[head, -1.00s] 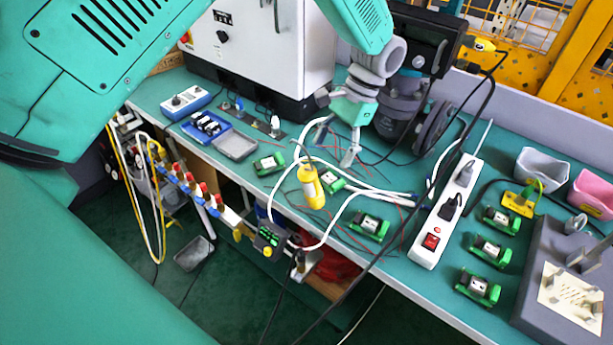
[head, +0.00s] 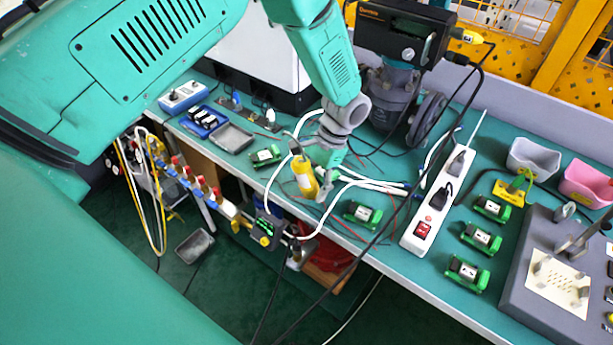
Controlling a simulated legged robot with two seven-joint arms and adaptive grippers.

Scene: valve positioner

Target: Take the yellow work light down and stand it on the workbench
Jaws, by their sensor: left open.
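The yellow work light (head: 304,178) has a yellow body with a pale band. It appears upright in front of the bench's near edge, left of centre; what holds it up cannot be made out. My left gripper (head: 311,168) is open right at the light, one finger by its top and the other by its right side. Whether the fingers touch it cannot be told. The green workbench (head: 400,262) runs across the picture behind and to the right. My right gripper is out of view.
White and black cables cross the bench around the light. A white power strip (head: 436,205), several green terminal blocks (head: 363,214), a grey fixture (head: 530,262) and bins (head: 532,158) occupy the right side. A black positioner on a valve (head: 405,45) stands behind.

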